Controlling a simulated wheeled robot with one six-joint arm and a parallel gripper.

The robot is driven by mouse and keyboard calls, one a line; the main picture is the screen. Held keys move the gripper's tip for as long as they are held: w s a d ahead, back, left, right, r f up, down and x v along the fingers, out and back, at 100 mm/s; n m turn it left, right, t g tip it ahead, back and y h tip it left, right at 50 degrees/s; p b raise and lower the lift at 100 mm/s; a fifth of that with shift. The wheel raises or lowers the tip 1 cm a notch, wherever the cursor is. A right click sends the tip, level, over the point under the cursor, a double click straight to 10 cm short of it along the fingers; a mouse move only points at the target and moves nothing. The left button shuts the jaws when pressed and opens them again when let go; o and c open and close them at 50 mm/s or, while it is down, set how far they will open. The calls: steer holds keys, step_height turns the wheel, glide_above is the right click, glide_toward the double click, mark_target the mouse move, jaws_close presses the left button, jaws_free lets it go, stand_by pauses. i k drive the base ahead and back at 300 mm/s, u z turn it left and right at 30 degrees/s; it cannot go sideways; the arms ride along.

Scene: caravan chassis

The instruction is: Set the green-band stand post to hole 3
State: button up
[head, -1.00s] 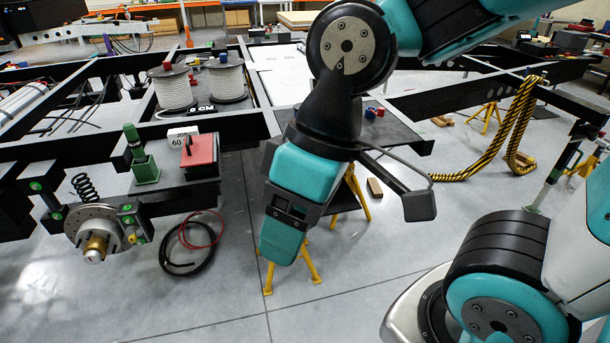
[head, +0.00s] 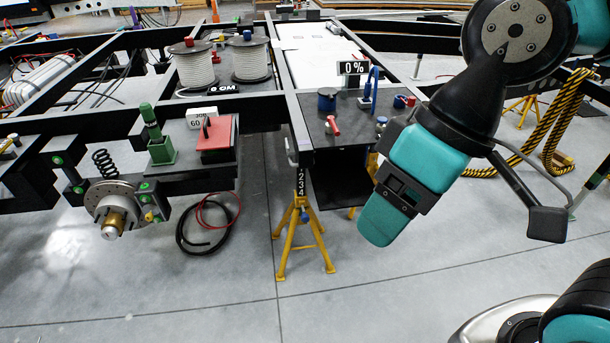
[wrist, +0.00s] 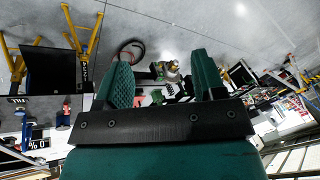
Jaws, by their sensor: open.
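A yellow tripod stand (head: 303,238) stands on the floor below the frame's near edge in the head view. In the wrist view, yellow stand legs (wrist: 88,40) and a dark numbered post (wrist: 84,73) show at upper left, outside the fingers. My gripper (head: 377,225) hangs to the right of the stand, apart from it. Its teal fingers (wrist: 162,78) are spread with nothing held between them.
The black chassis frame (head: 265,110) and a dark shelf (head: 340,160) border the stand. A brake hub (head: 117,205) and hose loop (head: 205,235) lie left. The front floor is clear.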

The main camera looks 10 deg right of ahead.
mark_target(300, 173)
steer(key=z, duration=2.4)
steer(key=i, duration=0.8)
steer(key=u, duration=2.7)
